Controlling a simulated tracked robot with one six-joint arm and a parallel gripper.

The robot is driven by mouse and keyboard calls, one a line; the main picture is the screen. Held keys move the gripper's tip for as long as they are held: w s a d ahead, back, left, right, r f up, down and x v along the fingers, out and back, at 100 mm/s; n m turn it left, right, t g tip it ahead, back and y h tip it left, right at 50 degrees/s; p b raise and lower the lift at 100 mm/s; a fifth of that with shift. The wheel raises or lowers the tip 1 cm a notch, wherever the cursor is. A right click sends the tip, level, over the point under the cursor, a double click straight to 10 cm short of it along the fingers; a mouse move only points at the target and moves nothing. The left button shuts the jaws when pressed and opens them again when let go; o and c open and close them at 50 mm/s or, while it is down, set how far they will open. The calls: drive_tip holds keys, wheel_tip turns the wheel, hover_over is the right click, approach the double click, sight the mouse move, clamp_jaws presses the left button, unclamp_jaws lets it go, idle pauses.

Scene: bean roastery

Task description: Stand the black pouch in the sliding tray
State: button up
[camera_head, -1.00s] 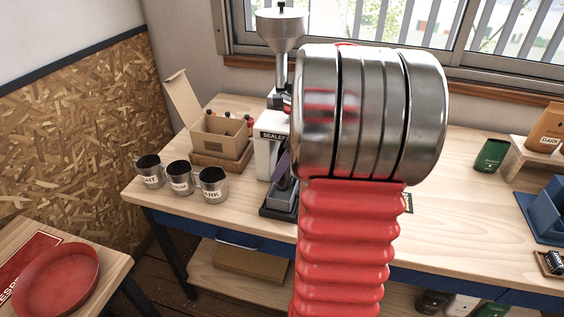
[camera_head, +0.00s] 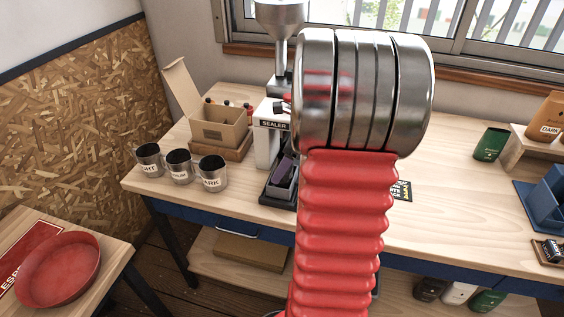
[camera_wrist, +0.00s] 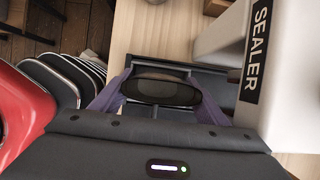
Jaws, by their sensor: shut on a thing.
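The black pouch (camera_wrist: 166,91) is between the two purple fingers of my gripper (camera_wrist: 160,98) in the wrist view, seen from above. My gripper is shut on it. The dark sliding tray (camera_wrist: 208,79) lies under and around the pouch, at the foot of the white sealer (camera_wrist: 222,40). In the head view the tray (camera_head: 276,196) sits in front of the sealer (camera_head: 266,144), and a purple finger (camera_head: 285,169) shows just over it. My arm hides most of the gripper and the pouch there. I cannot tell whether the pouch touches the tray floor.
Several metal cups (camera_head: 180,167) stand left of the sealer, with an open cardboard box (camera_head: 221,130) behind them. A dark card (camera_head: 402,190) lies to the right. A green pouch (camera_head: 490,144) and blue stand (camera_head: 546,207) are farther right.

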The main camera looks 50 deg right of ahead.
idle(0.4)
drive_tip(key=o, duration=1.1)
drive_tip(key=shift+c, duration=0.4)
drive_tip(key=shift+o, duration=1.2)
drive_tip(key=shift+w, duration=0.15)
drive_tip(key=shift+c, duration=0.3)
drive_tip(key=shift+r, duration=0.2)
drive_tip(key=shift+d+r, duration=0.1)
drive_tip(key=shift+r, duration=3.35)
